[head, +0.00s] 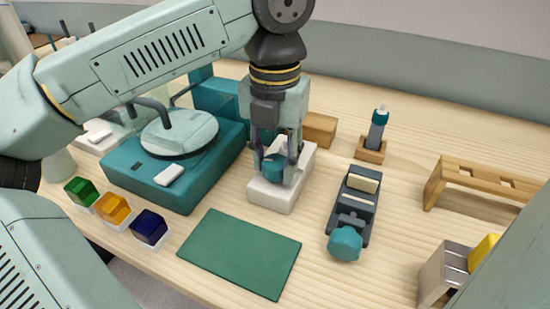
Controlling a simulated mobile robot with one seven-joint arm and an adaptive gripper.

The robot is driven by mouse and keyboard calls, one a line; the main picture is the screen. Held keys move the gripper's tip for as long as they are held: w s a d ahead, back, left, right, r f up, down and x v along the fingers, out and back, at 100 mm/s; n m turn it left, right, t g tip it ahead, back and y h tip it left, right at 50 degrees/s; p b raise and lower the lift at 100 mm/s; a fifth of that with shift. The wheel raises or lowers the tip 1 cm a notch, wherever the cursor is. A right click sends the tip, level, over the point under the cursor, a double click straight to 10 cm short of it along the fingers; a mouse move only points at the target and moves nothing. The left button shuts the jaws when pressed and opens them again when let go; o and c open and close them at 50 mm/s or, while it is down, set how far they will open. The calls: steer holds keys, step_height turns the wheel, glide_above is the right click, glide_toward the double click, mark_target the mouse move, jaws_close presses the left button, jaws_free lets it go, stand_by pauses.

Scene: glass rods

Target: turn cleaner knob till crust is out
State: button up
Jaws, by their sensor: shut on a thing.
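A white box-shaped unit (270,197), which looks like the cleaner, stands near the middle of the table. Its teal knob (274,170) shows at the top front. My gripper (276,162) points down over the unit and is shut on the knob, with a finger on each side. The fingers and gripper body hide part of the knob and the unit's top. I cannot make out any crust.
A dark holder with a teal knob (345,244) lies to the right. A green mat (240,253) is in front. A teal machine with a round plate (180,134) stands left, near coloured blocks (113,208). A wooden rack (480,178) is at right.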

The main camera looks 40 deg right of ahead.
steer(key=m, duration=0.5)
steer(key=shift+m, duration=0.3)
steer(key=m, duration=1)
steer(key=shift+w+m, duration=0.1)
steer(key=shift+m, duration=0.3)
steer(key=m, duration=0.5)
steer(key=shift+r, duration=0.1)
steer(key=m+p, duration=0.1)
steer(key=m, duration=0.5)
steer(key=shift+d+m, duration=0.1)
steer(key=shift+m, duration=0.3)
steer(key=m+p, duration=0.1)
steer(key=m, duration=0.9)
steer(key=shift+m, duration=0.4)
steer(key=shift+m+p, duration=0.4)
steer(key=shift+m, duration=1.4)
